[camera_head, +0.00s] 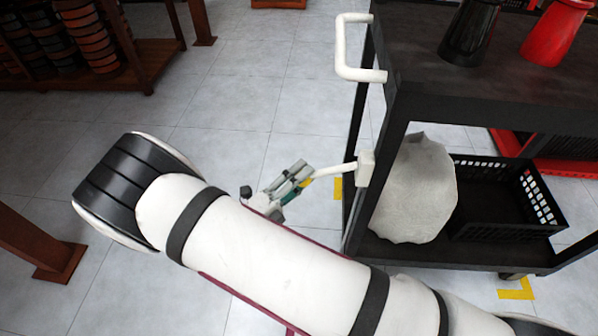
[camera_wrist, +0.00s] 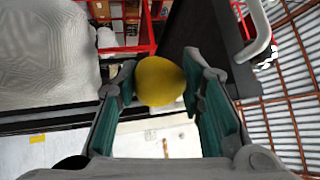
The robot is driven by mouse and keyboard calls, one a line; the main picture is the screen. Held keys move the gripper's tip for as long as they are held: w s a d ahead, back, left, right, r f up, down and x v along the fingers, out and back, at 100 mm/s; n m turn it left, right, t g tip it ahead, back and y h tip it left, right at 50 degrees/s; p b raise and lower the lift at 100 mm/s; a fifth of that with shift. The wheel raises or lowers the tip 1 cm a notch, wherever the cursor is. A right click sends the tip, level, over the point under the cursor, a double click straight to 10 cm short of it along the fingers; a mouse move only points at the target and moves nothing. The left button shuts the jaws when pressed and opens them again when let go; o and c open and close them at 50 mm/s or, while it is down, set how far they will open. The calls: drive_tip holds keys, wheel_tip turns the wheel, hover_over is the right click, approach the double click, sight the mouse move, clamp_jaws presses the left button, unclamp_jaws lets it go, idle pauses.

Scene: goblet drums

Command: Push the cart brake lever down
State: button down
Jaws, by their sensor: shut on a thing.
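The black cart (camera_head: 480,108) stands at the right in the head view. Its brake lever (camera_head: 336,170) is a pale rod that sticks out to the left from a white mount (camera_head: 366,168) on the cart's post, close to level and dipping slightly at its outer end. My gripper (camera_head: 300,180) is shut on the knob, with one green-padded finger on each side. It also shows in the wrist view (camera_wrist: 163,85).
A white push handle (camera_head: 341,48) juts from the cart above the lever. A grey cloth-like bundle (camera_head: 416,190) and a black basket (camera_head: 510,197) sit on the lower shelf. Black (camera_head: 470,32) and red (camera_head: 556,30) drums stand on top.

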drive_tip(key=shift+d+f, duration=0.15)
drive_tip(key=shift+f, duration=0.25)
drive_tip(key=c, duration=1.1)
unclamp_jaws()
drive_tip(key=shift+d+f, duration=0.1)
drive_tip(key=shift+o, duration=0.2)
drive_tip(key=shift+s+a, duration=0.25)
drive_tip(key=shift+a, duration=0.1)
drive_tip(key=v, duration=1.1)
drive_tip(key=shift+s, duration=0.15)
